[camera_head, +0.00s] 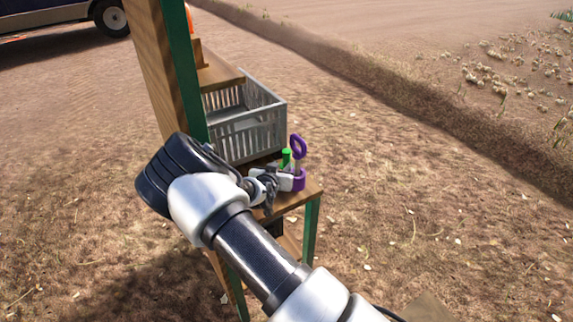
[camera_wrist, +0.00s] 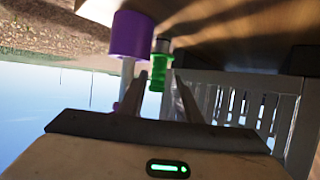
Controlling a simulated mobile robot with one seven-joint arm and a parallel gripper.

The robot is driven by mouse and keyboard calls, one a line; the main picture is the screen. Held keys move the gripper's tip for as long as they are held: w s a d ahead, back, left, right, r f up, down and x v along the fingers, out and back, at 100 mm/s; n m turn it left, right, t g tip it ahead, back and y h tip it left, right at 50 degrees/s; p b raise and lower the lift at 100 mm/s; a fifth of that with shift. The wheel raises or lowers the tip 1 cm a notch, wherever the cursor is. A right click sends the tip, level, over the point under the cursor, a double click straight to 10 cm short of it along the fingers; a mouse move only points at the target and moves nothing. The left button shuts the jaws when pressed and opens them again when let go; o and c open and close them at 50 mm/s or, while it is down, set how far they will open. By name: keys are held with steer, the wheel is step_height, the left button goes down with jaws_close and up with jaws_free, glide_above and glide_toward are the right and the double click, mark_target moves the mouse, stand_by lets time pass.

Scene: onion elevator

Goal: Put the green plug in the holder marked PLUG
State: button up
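The green plug (camera_head: 286,158) stands upright near the shelf's right end, just left of a purple-handled tool (camera_head: 298,147). In the wrist view, which looks upside down, the green plug (camera_wrist: 160,72) has a grey and dark part (camera_wrist: 162,45) at its shelf-side end. My gripper (camera_wrist: 161,80) is open, with one finger on each side of the plug and narrow gaps visible. In the head view my arm and wrist partly hide the plug's lower part. I can read no PLUG marking, and I cannot tell which holder bears it.
The tool's shaft stands in a purple cuff (camera_head: 299,181), close beside the plug; the cuff also shows in the wrist view (camera_wrist: 131,35). A grey slatted crate (camera_head: 262,136) is behind on the wooden shelf (camera_head: 312,188). A green-edged post (camera_head: 185,70) rises at left. Open ground lies right.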

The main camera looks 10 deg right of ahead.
mark_target(285, 161)
steer(key=shift+x, duration=3)
jaws_close()
steer(key=shift+r, duration=0.1)
